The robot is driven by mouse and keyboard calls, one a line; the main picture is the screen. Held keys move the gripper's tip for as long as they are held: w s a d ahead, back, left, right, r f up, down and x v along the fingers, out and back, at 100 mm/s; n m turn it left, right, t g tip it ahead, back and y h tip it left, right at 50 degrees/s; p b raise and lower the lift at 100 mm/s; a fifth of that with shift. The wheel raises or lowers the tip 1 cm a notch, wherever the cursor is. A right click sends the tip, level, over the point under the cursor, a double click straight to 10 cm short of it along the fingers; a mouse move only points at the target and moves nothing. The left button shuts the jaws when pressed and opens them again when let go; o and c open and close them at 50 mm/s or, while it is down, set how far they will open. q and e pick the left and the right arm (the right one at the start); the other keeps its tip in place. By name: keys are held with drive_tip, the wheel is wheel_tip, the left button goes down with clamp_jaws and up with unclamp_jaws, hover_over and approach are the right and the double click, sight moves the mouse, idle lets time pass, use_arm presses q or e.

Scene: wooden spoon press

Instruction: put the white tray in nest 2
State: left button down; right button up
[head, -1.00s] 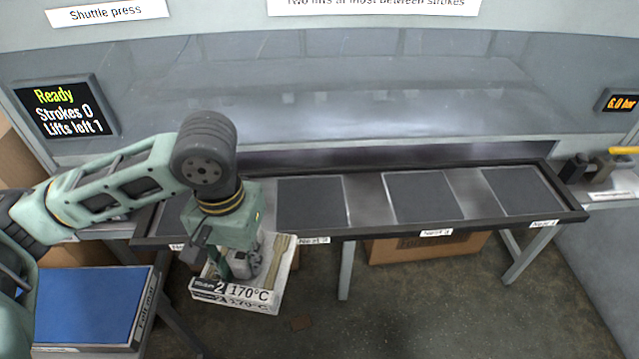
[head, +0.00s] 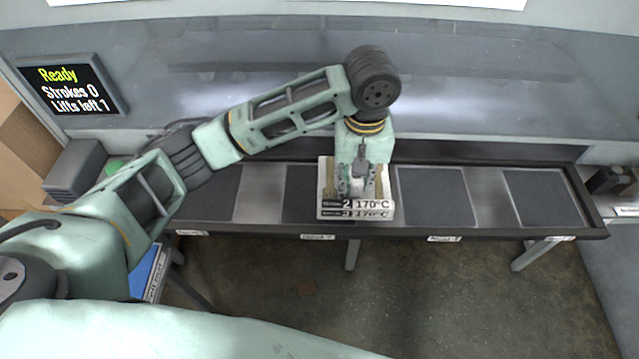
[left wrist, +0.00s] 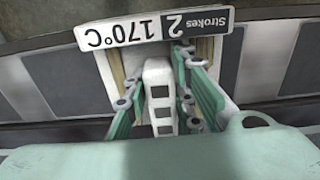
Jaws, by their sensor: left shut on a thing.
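The white tray (head: 328,178) has a front label reading Strokes 2, 170°C. My left gripper (head: 357,176) is above it, shut on its white upright grip (left wrist: 161,85), which stands between the fingers in the left wrist view. In the head view the tray overlaps the right part of nest 2 (head: 298,195) and the bare strip beside it. I cannot tell its exact height over the rail. Wooden pieces (left wrist: 118,65) lie in the tray beside the grip. My right gripper is not in view.
The dark rail (head: 480,234) has a raised rim. Nest 1 (head: 215,192), nest 3 (head: 433,195) and the rightmost nest (head: 541,197) look empty. A screen (head: 72,88) reads Ready, Strokes 0, Lifts left 1. A blue-topped stand (head: 145,272) is at lower left.

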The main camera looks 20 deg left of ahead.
sight(327, 174)
use_arm(q)
drive_tip(key=a+f, duration=0.1)
drive_tip(key=a, duration=0.1)
drive_tip(key=w+a+f, duration=0.1)
drive_tip(key=a, duration=0.1)
drive_tip(key=w+a+f+p, duration=0.1)
drive_tip(key=a, duration=0.1)
drive_tip(key=shift+a+f, duration=0.15)
drive_tip(key=shift+a, duration=0.05)
drive_tip(key=shift+w+a+f+p, duration=0.2)
drive_tip(key=shift+w+a+f, duration=0.05)
drive_tip(key=shift+a+f, duration=0.25)
drive_tip(key=shift+w+a+f+p, duration=0.2)
drive_tip(key=shift+a+f, duration=0.2)
drive_tip(key=shift+a, duration=0.15)
wheel_tip(327, 174, down, 3)
drive_tip(key=shift+s+p, duration=0.1)
drive_tip(key=shift+p, duration=0.35)
drive_tip(key=shift+f, duration=0.55)
drive_tip(key=c, duration=1.5)
unclamp_jaws()
drive_tip(key=shift+f, duration=0.1)
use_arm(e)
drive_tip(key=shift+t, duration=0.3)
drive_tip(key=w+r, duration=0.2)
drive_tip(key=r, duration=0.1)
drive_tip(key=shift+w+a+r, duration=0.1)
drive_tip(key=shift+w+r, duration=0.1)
